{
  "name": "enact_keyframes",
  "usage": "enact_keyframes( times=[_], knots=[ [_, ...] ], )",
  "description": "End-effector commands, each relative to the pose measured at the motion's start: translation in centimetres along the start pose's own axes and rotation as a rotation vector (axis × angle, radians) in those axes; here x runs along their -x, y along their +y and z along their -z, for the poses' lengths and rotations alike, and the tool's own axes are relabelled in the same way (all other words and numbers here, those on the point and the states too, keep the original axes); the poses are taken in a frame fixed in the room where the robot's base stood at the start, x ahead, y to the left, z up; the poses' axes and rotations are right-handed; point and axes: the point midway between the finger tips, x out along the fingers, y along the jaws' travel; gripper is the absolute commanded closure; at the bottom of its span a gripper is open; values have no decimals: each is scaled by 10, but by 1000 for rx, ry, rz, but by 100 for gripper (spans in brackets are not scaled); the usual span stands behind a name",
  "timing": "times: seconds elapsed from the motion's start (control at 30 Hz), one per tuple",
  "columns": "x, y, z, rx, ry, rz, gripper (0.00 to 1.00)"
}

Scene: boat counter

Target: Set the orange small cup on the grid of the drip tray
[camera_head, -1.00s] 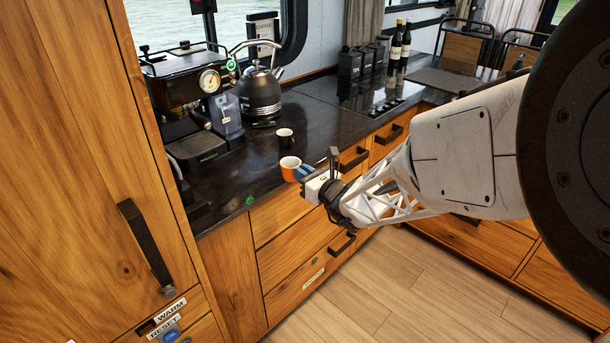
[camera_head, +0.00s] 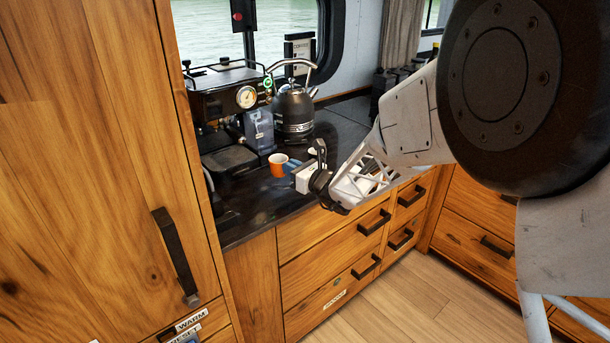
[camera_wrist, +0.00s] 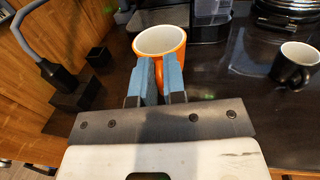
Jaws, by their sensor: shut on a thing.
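The orange small cup (camera_head: 278,165) is over the dark counter, just to the right of the espresso machine's drip tray (camera_head: 230,160). My gripper (camera_head: 293,169) comes from the right and is shut on the cup. In the wrist view, its blue fingers (camera_wrist: 158,80) close on the near side of the orange cup (camera_wrist: 166,62). The cup is upright, with its pale inside showing and looking empty. I cannot tell whether its base touches the counter. The drip tray lies beyond the cup in the wrist view (camera_wrist: 195,34).
The espresso machine (camera_head: 225,93) stands over the tray, with a steel and black kettle (camera_head: 294,113) to its right. A black cup (camera_wrist: 296,66) stands to the right in the wrist view. A tall wooden cabinet (camera_head: 120,150) bounds the left.

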Motion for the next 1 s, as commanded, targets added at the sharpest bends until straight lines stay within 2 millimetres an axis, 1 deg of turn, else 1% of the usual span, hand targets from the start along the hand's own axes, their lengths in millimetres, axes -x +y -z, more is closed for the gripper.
enact_keyframes(
  times=[0.03,0.1,0.4,0.6,0.8,1.0],
  knots=[
    [-9,1,0,0,0,-13,100],
    [-21,3,-1,1,0,-32,100],
    [-71,13,0,0,2,-108,100],
    [-99,19,0,1,4,-151,100],
    [-117,24,1,0,4,-177,100],
    [-122,25,2,0,5,-186,100]
  ],
)
